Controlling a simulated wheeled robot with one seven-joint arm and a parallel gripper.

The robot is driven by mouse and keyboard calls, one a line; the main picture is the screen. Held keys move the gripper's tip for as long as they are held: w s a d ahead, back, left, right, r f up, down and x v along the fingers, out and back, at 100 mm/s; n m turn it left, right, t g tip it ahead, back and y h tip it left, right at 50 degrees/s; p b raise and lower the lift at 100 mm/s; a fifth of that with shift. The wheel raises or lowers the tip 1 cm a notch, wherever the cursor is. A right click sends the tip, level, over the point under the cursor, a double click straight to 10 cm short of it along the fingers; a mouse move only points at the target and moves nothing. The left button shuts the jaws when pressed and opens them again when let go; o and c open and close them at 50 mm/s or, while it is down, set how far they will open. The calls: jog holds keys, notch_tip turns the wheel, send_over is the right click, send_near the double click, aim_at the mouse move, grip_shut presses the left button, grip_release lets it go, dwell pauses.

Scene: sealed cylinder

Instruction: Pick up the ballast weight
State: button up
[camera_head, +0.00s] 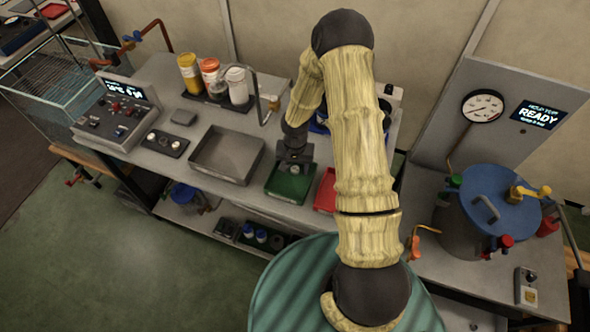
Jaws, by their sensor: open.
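My gripper (293,168) is open and points down over the small green tray (287,190) on the grey workbench. The gripper and its wrist cover the far part of that tray. I cannot make out a ballast weight for certain. A small dark grey block (183,117) lies on the bench at the left, well apart from my gripper, but I cannot tell whether it is the weight. Anything between the fingers is too small and dark to tell.
A grey tray (203,160) lies left of the green one, and a red tray (325,192) lies right. Several bottles (210,75) stand in a rack at the back. A control box (117,113) is at left. A blue-lidded vessel (492,199) stands at right.

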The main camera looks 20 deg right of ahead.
aim_at(295, 169)
jog(key=c, duration=1.1)
jog(key=shift+o, duration=0.2)
jog(key=shift+r, duration=0.1)
notch_tip(295, 169, up, 10)
jog(key=b, duration=0.1)
